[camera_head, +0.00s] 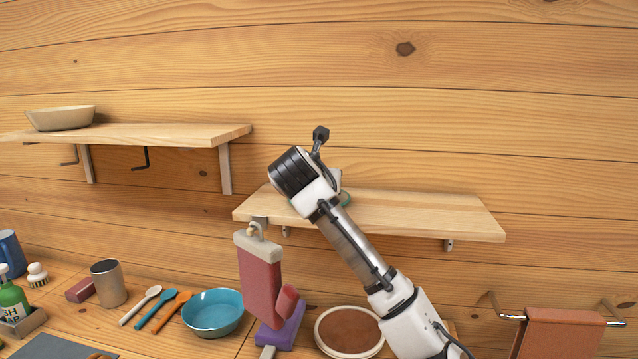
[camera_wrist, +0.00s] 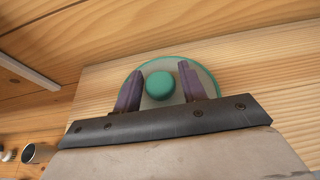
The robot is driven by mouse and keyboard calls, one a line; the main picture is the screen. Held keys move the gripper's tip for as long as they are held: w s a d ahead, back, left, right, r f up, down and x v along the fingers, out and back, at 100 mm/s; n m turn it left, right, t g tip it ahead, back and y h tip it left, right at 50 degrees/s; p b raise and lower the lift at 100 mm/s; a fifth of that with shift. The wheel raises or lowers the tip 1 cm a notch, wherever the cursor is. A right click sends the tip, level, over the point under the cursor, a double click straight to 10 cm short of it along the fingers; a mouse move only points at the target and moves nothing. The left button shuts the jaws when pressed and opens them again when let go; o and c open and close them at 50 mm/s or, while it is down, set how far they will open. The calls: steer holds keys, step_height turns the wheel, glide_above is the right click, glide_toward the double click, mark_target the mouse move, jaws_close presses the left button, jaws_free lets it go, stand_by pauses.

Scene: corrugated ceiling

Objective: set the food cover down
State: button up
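The food cover (camera_wrist: 153,102) is a round, see-through lid with a green rim and a green knob (camera_wrist: 160,85). In the wrist view it lies over the pale wooden shelf (camera_wrist: 250,70) and seems to rest flat on it. My gripper (camera_wrist: 162,80) has its two purple fingers on either side of the knob, with a small gap showing on each side. In the head view only a sliver of the cover's green edge (camera_head: 345,198) shows behind my wrist, above the right-hand shelf (camera_head: 420,213). My fingertips are hidden there.
A beige bowl (camera_head: 61,118) stands on the left shelf (camera_head: 160,135). A red stocking-shaped thing (camera_head: 260,275) hangs at the right shelf's left end. Below are a blue bowl (camera_head: 213,312), a metal cup (camera_head: 108,283) and a round brown board (camera_head: 349,332). The shelf's right part is bare.

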steer(key=shift+o, duration=0.8)
steer(key=shift+r, duration=0.1)
steer(key=shift+r, duration=0.2)
steer(key=b+v, duration=0.4)
steer(key=v, duration=0.8)
steer(key=shift+b, duration=0.35)
